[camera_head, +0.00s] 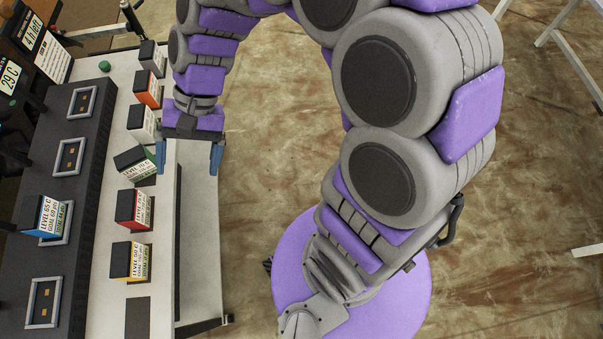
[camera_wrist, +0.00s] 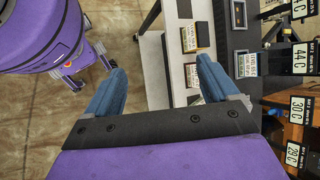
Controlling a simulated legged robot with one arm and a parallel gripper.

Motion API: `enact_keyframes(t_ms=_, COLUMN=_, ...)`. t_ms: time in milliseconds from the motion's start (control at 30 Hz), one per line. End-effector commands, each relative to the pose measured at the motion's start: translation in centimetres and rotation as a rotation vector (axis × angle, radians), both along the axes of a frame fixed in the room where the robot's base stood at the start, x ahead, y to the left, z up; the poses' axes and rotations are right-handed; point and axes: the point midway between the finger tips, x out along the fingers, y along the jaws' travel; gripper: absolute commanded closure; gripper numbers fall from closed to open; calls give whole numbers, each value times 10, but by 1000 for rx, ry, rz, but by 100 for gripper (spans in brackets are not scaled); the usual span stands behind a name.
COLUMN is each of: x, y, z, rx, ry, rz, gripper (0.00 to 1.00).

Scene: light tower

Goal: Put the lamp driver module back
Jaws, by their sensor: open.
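Several boxy modules stand in a row on the pale bench strip: grey (camera_head: 152,58), orange (camera_head: 148,88), white-grey (camera_head: 141,122), green (camera_head: 135,162), red (camera_head: 134,208) and yellow (camera_head: 131,260). The green one sits turned relative to the others. A blue module (camera_head: 43,215) stands at a framed socket on the dark rack (camera_head: 92,150). I cannot tell which is the lamp driver module. My gripper (camera_head: 188,157) is open and empty, its left finger close beside the green module. The wrist view shows both blue fingers (camera_wrist: 162,78) apart, with the red (camera_wrist: 191,75) and yellow (camera_wrist: 195,38) modules beyond the right one.
Three framed sockets on the rack show bare: upper (camera_head: 82,102), middle (camera_head: 69,157) and lower (camera_head: 44,302). A dark rectangle (camera_head: 137,315) lies free below the yellow module. A green button (camera_head: 104,66) and display signs (camera_head: 35,38) stand at the far end. Floor right of the bench is open.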

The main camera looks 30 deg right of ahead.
Motion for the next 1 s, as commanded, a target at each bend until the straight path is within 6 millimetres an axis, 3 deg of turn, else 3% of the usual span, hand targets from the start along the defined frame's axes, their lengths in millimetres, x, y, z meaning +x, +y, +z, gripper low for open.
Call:
enact_keyframes(t_ms=200, x=-57, y=-62, z=4, rx=-175, ry=-140, rz=129, gripper=13)
enact_keyframes(t_ms=500, x=-122, y=-145, z=1, rx=-411, ry=-246, rz=242, gripper=13)
enact_keyframes(t_ms=700, x=-145, y=-171, z=-1, rx=-485, ry=-260, rz=268, gripper=13)
enact_keyframes(t_ms=1000, x=-147, y=-174, z=-1, rx=-494, ry=-262, rz=273, gripper=13)
